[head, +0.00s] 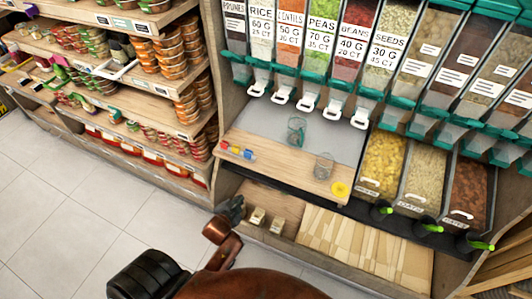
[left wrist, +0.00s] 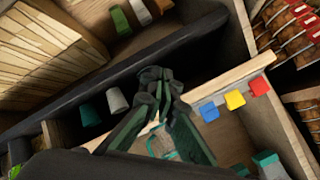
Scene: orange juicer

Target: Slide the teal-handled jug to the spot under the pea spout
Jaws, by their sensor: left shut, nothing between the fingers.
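The teal-handled jug (head: 296,131) is a clear cup with teal edges, standing upright on the grey counter (head: 262,120) below the dispensers. The pea spout (head: 306,104) has a white lever, under the PEAS bin. In the picture the jug is below the lentil and pea spouts; I cannot tell whether it is exactly under one. My left gripper (head: 232,208) is dark and sits low in front of the counter's wooden edge, apart from the jug. In the left wrist view its fingers (left wrist: 161,82) are shut and empty, and teal edges (left wrist: 160,140) show behind them. My right gripper is not in view.
A second clear jug (head: 323,166) stands right of the teal one, nearer the front. Grain bins (head: 383,165) stand at right. Stocked shelves are at left.

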